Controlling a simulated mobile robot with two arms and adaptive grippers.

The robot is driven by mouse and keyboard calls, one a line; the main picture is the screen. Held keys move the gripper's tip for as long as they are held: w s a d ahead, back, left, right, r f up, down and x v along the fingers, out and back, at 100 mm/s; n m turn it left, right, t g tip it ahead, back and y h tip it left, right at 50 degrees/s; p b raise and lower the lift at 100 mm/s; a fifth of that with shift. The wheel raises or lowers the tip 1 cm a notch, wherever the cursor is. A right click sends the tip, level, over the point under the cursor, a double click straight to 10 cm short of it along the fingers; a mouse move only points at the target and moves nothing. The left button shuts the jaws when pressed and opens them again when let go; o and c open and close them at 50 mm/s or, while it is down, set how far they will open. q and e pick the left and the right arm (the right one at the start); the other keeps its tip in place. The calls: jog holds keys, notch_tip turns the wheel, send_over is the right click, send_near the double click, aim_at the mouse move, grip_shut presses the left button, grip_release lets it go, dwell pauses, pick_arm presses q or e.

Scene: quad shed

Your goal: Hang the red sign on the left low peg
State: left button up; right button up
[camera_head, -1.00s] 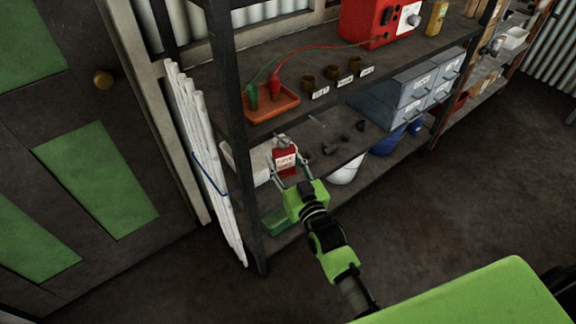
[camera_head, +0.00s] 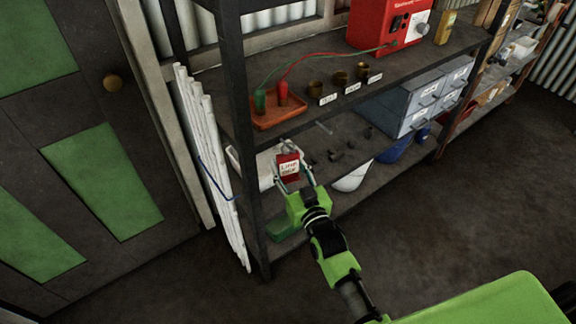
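The red sign (camera_head: 289,167) has a white label with dark lettering. It stands in front of the middle shelf of the dark rack, between the fingers of my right gripper (camera_head: 291,176). The fingers appear closed on its side edges; the contact is small in the picture. The sign is roughly upright, with a pale part just above its top edge. No peg can be made out clearly; a thin pale rod (camera_head: 323,128) shows at the back of the middle shelf. My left gripper is not in view.
An orange tray (camera_head: 278,113) with a red and a green plug sits above the sign. White poles (camera_head: 210,165) lean at the rack's left post. Small dark pieces lie on the middle shelf, beside grey drawers (camera_head: 405,105). The floor at right is clear.

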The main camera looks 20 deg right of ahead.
jog(key=o, duration=0.4)
jog(key=s+d, duration=0.1)
jog(key=s, duration=1.1)
jog(key=s+f+g, duration=0.3)
jog(key=s+f, duration=0.1)
jog(key=f, duration=0.7)
jog(key=s+f+n+g, duration=0.1)
jog(key=s+f+g, duration=0.3)
jog(key=f, duration=0.7)
jog(key=s+f+g, duration=0.2)
jog(key=s+f, duration=0.3)
jog(key=f, duration=0.6)
jog(key=s+d+f+g, duration=0.2)
jog(key=s+f, duration=0.3)
jog(key=s, duration=0.4)
jog(key=s+d+f+g+h, duration=0.1)
jog(key=s+d+f+g, duration=0.1)
jog(key=s+f, duration=0.4)
jog(key=s+d+f+g, duration=0.2)
jog(key=s+f+g, duration=0.2)
jog(key=s, duration=0.9)
notch_tip(320, 180, down, 2)
jog(key=shift+d+f+h, duration=0.15)
jog(key=shift+d+h, duration=0.05)
jog(key=shift+h, duration=0.1)
jog(key=shift+s, duration=0.1)
